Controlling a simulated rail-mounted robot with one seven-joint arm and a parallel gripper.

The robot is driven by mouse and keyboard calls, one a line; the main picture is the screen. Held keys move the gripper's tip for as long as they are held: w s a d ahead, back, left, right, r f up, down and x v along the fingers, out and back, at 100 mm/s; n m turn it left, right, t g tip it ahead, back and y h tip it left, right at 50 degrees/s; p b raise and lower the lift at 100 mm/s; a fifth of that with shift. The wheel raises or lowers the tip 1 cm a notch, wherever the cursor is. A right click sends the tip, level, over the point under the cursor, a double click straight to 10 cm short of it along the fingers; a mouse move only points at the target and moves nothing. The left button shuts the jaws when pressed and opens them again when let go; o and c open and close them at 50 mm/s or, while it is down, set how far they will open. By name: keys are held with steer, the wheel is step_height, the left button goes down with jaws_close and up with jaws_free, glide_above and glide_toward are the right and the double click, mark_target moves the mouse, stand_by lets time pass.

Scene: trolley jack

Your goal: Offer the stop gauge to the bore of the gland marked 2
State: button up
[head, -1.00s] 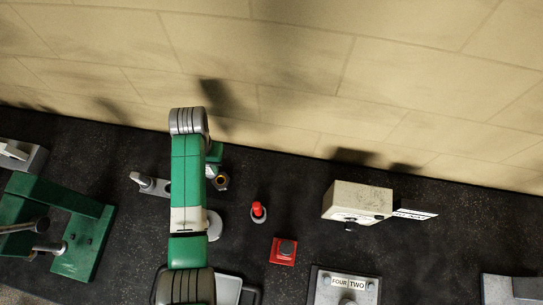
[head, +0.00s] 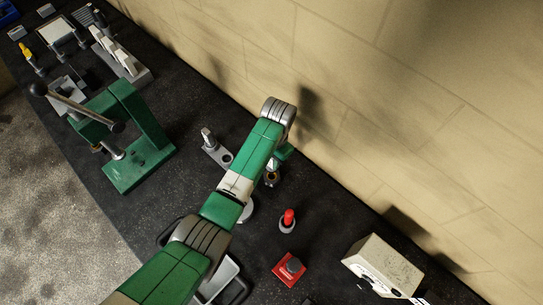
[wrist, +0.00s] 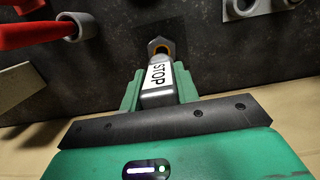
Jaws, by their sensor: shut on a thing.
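My gripper (wrist: 158,88) is shut on the stop gauge (wrist: 157,82), a grey block with a white STOP label, in the wrist view. A gland (wrist: 160,46) with a dark hexagonal body and a brass-coloured ring lies just past the gauge's far end, roughly in line with it. I cannot tell whether the gauge's tip touches the gland or enters its bore. No number on the gland is readable.
A red peg in a grey collar (head: 287,222) and a red block with a dark knob (head: 290,268) stand nearby. A grey bracket (head: 217,152) lies left of my arm. A green lever press (head: 140,160) stands further left, a cream box (head: 385,262) at right. The wall is close behind.

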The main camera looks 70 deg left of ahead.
mark_target(271, 167)
steer(key=shift+f+b, duration=1.3)
steer(key=shift+f, duration=1.15)
steer(key=shift+f, duration=0.5)
steer(key=shift+r, duration=0.1)
step_height(271, 167, up, 5)
steer(key=p, duration=0.4)
steer(key=shift+p, duration=0.3)
steer(key=shift+r, duration=1)
